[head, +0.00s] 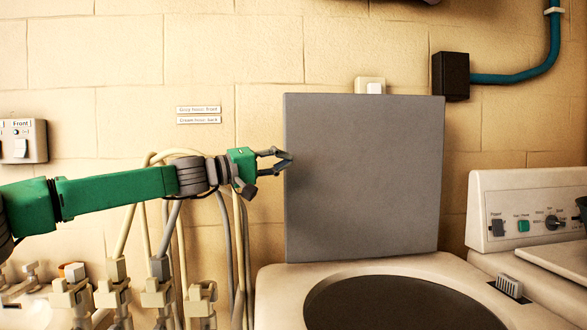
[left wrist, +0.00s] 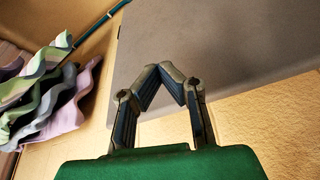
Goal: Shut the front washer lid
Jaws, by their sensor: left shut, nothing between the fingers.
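The washer lid (head: 365,180) is a flat grey panel standing upright, open, behind the washer's round dark opening (head: 400,305). The cream washer top (head: 300,280) shows along the bottom of the head view. My left gripper (head: 288,157) is at the lid's left edge, about mid-height, with its fingers shut and empty. I cannot tell whether it touches the lid. In the left wrist view the closed fingertips (left wrist: 172,72) overlap the grey lid (left wrist: 225,40). My right gripper is out of view.
Hoses and taps (head: 115,295) stand at the lower left, below my left arm. A switch box labelled Front (head: 22,141) is on the wall. A second machine with a control panel (head: 530,212) is at the right. Crumpled cloths (left wrist: 45,95) show in the left wrist view.

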